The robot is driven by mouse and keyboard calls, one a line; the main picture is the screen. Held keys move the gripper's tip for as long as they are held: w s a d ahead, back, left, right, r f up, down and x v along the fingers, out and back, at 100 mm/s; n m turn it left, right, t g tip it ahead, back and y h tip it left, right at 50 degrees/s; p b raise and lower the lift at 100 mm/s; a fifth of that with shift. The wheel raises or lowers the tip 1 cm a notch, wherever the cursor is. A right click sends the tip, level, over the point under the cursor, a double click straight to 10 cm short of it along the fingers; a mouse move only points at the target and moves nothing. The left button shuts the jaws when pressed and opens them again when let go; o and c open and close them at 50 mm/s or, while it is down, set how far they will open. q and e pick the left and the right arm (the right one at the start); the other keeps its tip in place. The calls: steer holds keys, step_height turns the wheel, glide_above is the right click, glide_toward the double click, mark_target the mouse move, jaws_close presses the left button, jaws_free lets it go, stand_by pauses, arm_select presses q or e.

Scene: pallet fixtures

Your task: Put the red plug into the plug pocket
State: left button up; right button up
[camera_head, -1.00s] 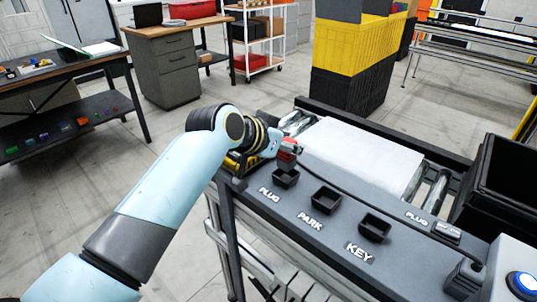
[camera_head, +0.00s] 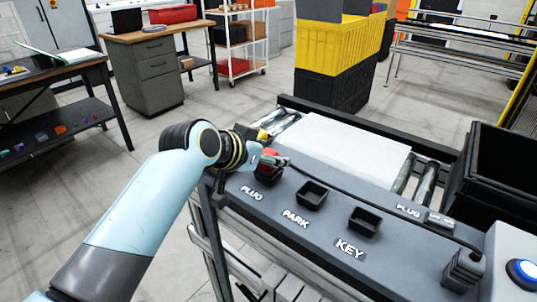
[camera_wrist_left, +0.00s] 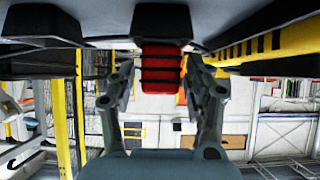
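The red plug (camera_head: 268,166) is at the plug pocket (camera_head: 266,180), the one by the PLUG label at the left end of the grey panel. In the left wrist view the plug (camera_wrist_left: 162,68) has dark bands, and one end meets the black pocket (camera_wrist_left: 161,22); how deep it sits is hidden. My left gripper (camera_head: 274,160) is at the plug. In the left wrist view its fingers (camera_wrist_left: 161,80) stand either side of the plug, spread, with a visible gap at least on the left. My right gripper is not in view.
The PARK pocket (camera_head: 311,194) and KEY pocket (camera_head: 364,221) are empty. A dark cable (camera_head: 370,205) runs along the panel to a black block (camera_head: 463,268). A white slab (camera_head: 352,145) lies on rollers behind. A black bin (camera_head: 497,175) and a blue button (camera_head: 522,272) are at right.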

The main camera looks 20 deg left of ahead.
arm_select(q)
steer(key=shift+r, duration=0.25)
steer(key=v, duration=1.2)
steer(key=shift+b, duration=0.35)
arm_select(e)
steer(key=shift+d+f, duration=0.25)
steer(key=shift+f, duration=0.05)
